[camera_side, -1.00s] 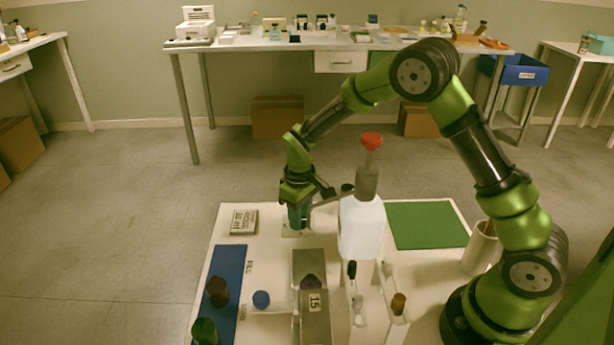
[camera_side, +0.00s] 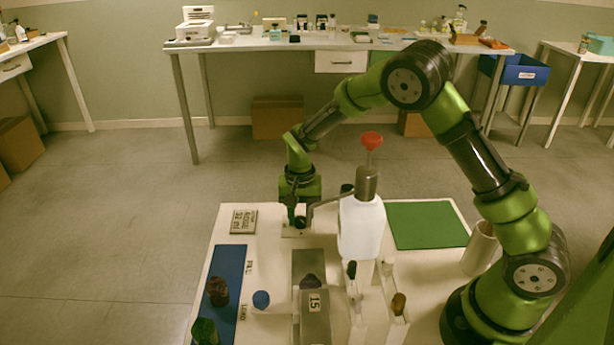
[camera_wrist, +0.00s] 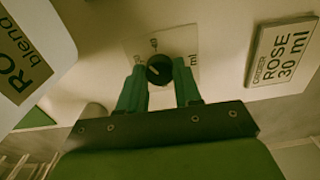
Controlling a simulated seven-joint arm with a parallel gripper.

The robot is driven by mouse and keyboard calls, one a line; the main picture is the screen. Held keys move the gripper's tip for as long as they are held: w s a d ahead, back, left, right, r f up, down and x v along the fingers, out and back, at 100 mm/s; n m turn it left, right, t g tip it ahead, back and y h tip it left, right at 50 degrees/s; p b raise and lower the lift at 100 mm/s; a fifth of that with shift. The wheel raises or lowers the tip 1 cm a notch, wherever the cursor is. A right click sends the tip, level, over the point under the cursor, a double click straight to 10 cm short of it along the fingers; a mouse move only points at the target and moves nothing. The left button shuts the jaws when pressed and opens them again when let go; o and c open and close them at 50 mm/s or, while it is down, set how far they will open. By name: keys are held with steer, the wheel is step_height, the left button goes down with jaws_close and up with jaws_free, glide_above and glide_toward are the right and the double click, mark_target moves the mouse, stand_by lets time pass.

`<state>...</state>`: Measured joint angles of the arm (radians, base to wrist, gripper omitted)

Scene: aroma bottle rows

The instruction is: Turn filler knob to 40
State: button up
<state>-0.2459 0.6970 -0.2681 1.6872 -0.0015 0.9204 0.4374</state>
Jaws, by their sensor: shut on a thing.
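The filler knob (camera_wrist: 159,69) is round and black with a pale pointer line. It sits on a pale dial plate (camera_wrist: 178,45) with small markings; "ml" shows at its right, but the numbers are too small to read surely. My gripper (camera_wrist: 160,82) is shut on the knob, one green finger on each side. The pointer lies toward the left in the wrist view. In the side view my gripper (camera_side: 297,216) is down at the knob, left of the white filler bottle (camera_side: 361,228) with its red pump top (camera_side: 372,140).
A card (camera_wrist: 284,52) reading "ROSE 30 ml" lies beside the dial; it also shows in the side view (camera_side: 243,221). A blue mat (camera_side: 227,279) with dark bottles, a metal piece marked 15 (camera_side: 314,315) and small vials stand nearer. A green mat (camera_side: 427,224) lies clear at right.

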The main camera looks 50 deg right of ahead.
mark_target(301, 220)
steer(key=m, duration=0.6)
steer(key=shift+r, duration=0.1)
steer(key=shift+m, duration=0.3)
stand_by(0.3)
steer(key=o, duration=1)
steer(key=shift+o, duration=0.2)
step_height(301, 220, up, 17)
